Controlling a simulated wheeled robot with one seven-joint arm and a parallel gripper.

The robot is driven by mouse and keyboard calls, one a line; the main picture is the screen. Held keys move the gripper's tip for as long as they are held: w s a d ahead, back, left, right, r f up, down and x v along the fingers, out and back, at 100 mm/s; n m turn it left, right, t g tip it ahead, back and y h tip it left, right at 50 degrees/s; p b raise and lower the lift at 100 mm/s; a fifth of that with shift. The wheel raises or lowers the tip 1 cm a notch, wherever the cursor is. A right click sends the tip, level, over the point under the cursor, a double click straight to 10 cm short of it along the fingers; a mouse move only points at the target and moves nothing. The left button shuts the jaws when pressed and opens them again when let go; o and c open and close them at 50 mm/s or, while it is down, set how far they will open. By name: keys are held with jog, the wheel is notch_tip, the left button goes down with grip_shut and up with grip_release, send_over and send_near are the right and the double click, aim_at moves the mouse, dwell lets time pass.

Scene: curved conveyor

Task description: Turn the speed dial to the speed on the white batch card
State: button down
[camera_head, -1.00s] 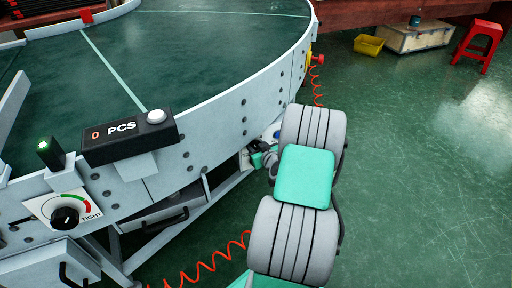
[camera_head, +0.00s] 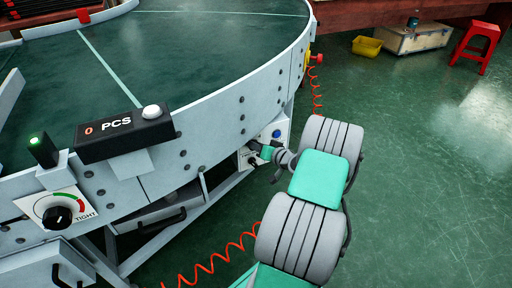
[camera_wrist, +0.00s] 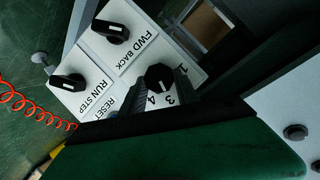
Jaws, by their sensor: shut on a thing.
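The speed dial (camera_wrist: 160,78) is a black knob on a white control panel in the wrist view. The digits 1, 3 and 4 show around it; its pointer is too unclear to read. My gripper (camera_wrist: 143,97) is shut on the dial, with a ridged dark finger against its lower left side. In the head view my gripper (camera_head: 257,154) is at the small panel under the conveyor rim, and the dial cannot be made out there. The white batch card is not seen in either view.
Beside the dial are a FWD BACK knob (camera_wrist: 111,32), a RUN STEP knob (camera_wrist: 68,81) and a RESET label. A blue button (camera_head: 277,134) sits above my gripper. The conveyor (camera_head: 215,60) curves behind. A TIGHT knob (camera_head: 57,216) is at left.

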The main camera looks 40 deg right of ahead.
jog(key=shift+m, duration=0.3)
dwell(0.4)
jog(key=c, duration=0.9)
grip_release()
jog(key=p+v, duration=0.2)
jog(key=v, duration=0.5)
jog(key=shift+s+p, duration=0.3)
jog(key=shift+s, duration=0.15)
jog(key=shift+d, duration=0.1)
